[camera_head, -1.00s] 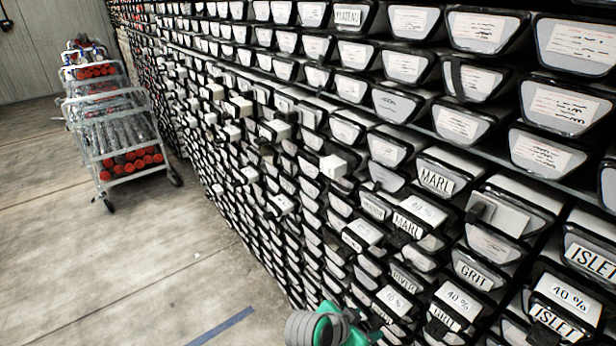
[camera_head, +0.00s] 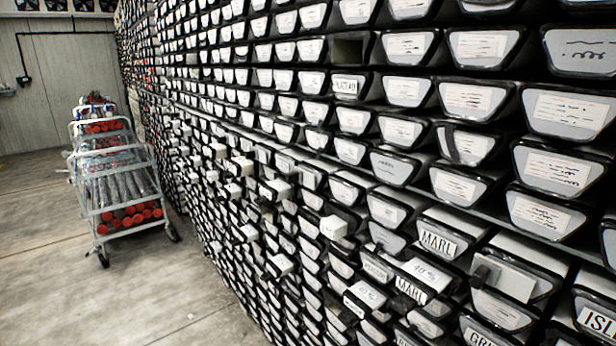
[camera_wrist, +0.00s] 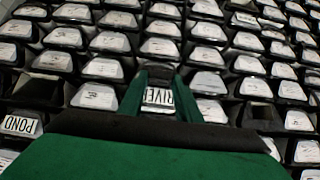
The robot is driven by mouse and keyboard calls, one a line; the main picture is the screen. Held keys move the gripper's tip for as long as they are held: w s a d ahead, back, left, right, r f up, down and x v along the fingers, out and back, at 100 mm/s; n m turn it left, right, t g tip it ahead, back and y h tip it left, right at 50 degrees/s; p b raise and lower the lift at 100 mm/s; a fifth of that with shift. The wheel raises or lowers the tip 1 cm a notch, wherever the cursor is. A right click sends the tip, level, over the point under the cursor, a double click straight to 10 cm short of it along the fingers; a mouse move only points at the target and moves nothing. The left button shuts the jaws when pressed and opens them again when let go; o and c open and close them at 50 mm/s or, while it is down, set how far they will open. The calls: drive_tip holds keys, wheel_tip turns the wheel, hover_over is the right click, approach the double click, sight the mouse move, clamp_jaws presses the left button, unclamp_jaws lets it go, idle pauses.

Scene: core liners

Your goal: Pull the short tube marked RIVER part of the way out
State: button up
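In the wrist view, the tube end marked RIVER (camera_wrist: 158,97) shows between the two green fingers of my gripper (camera_wrist: 158,80). The fingers stand apart, one on each side of the label, and hide the tube's edges and the last letter. I cannot tell whether they touch the tube. My gripper is not in the head view, and I cannot make out the RIVER label there.
A tube marked POND (camera_wrist: 19,124) lies left in the wrist view. A cart (camera_head: 118,185) with red-capped tubes stands on open floor.

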clamp_jaws()
drive_tip(key=s+a, duration=0.9)
drive_tip(key=a, duration=0.3)
drive_tip(key=shift+s, duration=0.3)
idle(1.0)
drive_tip(key=shift+a, duration=0.1)
drive_tip(key=o, duration=1)
unclamp_jaws()
